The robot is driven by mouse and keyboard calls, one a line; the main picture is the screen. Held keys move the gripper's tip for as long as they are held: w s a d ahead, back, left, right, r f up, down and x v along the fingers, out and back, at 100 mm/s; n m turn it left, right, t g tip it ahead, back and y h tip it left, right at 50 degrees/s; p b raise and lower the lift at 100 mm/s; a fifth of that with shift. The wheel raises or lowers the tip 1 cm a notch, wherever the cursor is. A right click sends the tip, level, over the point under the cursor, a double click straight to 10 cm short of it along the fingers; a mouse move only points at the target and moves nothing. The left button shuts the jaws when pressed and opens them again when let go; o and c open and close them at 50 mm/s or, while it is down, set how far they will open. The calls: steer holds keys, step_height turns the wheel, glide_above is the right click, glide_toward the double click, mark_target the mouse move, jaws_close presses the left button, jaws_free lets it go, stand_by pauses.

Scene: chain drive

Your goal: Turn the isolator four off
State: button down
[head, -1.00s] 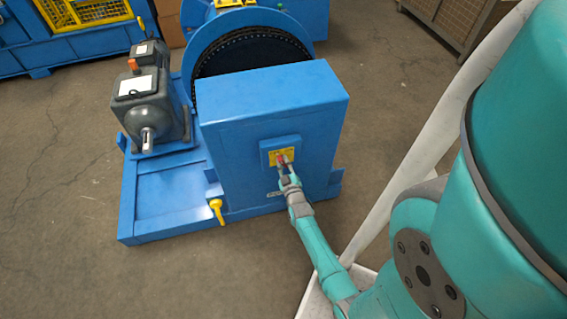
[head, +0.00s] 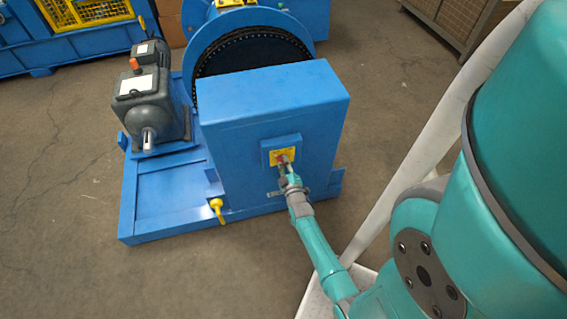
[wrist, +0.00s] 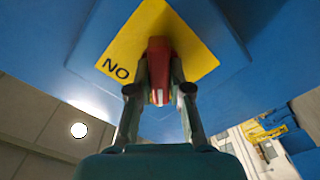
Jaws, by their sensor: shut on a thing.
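The isolator is a red handle on a yellow plate (head: 285,152) on the front of a blue cabinet (head: 265,110). In the wrist view the red handle (wrist: 158,70) stands out from the yellow plate (wrist: 178,35), on which the letters "NO" show. My gripper (head: 284,165) is at the handle. In the wrist view my gripper (wrist: 159,85) has its two fingers on either side of the handle, shut on it. The fingers cover parts of the handle's sides. No label with the number four is readable.
A yellow-handled lever (head: 217,209) sticks out low at the cabinet's left. A grey motor (head: 150,100) stands on the blue base at left. A large round blue guard (head: 250,45) rises behind the cabinet. The floor in front is clear.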

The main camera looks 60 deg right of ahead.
steer(key=c, duration=1.1)
jaws_free()
steer(key=shift+a, duration=0.1)
steer(key=v, duration=1.2)
steer(key=s+a+r+t+y, duration=0.1)
steer(key=s+a+r+y, duration=0.15)
steer(key=a, duration=0.45)
steer(key=s+a+r+t+y, duration=0.1)
steer(key=s+a+r+y, duration=0.1)
steer(key=a+r, duration=0.35)
steer(key=s+a+r+t+y, duration=0.1)
steer(key=s+a+y, duration=0.2)
steer(key=a, duration=0.6)
steer(key=s+a+r+y, duration=0.2)
steer(key=s+a+r, duration=0.1)
steer(key=r, duration=0.2)
steer(key=s+a+r+y, duration=0.2)
steer(key=s+a+r, duration=0.1)
steer(key=r, duration=0.3)
steer(key=s+a+r+y, duration=0.2)
steer(key=s+a+r, duration=0.1)
steer(key=r, duration=0.2)
steer(key=shift+s+a+r+n, duration=0.1)
steer(key=shift+a+r+n, duration=0.1)
steer(key=shift+r+n, duration=0.2)
